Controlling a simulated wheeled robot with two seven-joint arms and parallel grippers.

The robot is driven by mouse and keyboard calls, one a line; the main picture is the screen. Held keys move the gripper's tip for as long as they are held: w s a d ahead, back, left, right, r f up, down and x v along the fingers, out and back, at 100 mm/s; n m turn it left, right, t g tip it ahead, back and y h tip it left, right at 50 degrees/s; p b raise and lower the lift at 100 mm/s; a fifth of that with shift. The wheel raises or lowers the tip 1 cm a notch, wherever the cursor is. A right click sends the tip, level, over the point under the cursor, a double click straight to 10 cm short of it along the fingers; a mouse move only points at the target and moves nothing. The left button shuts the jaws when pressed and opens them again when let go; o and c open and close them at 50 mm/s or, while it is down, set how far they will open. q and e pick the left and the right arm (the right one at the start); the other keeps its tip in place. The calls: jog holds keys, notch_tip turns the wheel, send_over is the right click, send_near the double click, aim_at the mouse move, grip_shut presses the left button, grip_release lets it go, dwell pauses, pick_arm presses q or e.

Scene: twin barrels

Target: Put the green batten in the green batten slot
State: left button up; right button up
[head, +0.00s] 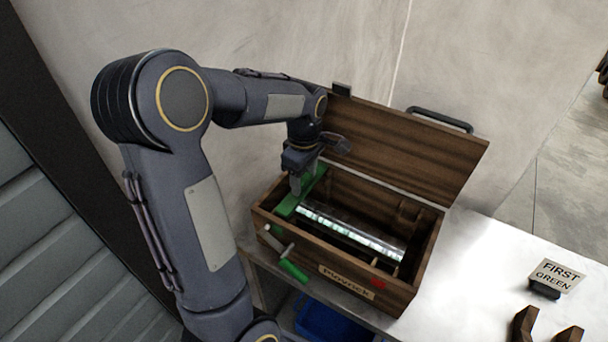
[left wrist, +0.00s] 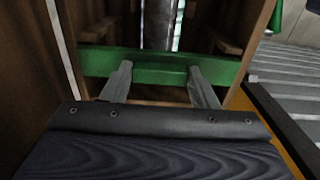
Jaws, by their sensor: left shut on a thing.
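The green batten (head: 312,192) lies across the left end of the open wooden box (head: 343,275), and in the left wrist view the batten (left wrist: 150,62) spans nearly from wall to wall. My left gripper (head: 297,186) is over that end of the box with its fingers on the batten. In the left wrist view both fingertips of the left gripper (left wrist: 161,72) meet the batten, and it is shut on it. Whether the batten is seated in its slot or held just above it I cannot tell. My right gripper is not in view.
A shiny barrel (head: 350,232) lies lengthwise inside the box. The raised lid (head: 410,143) stands behind it. A crank with a green handle (head: 293,270) sticks out at front left. A sign reading "FIRST GREEN" (head: 556,275) stands on the white table (head: 480,285), right of the box.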

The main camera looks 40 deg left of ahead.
aim_at(304, 180)
pick_arm(q)
jog(key=shift+f+b, duration=1.4)
jog(key=shift+f, duration=0.55)
jog(key=o, duration=1.1)
jog(key=shift+c, duration=0.2)
notch_tip(304, 180, up, 8)
jog(key=shift+f, duration=0.25)
jog(key=shift+r, duration=0.2)
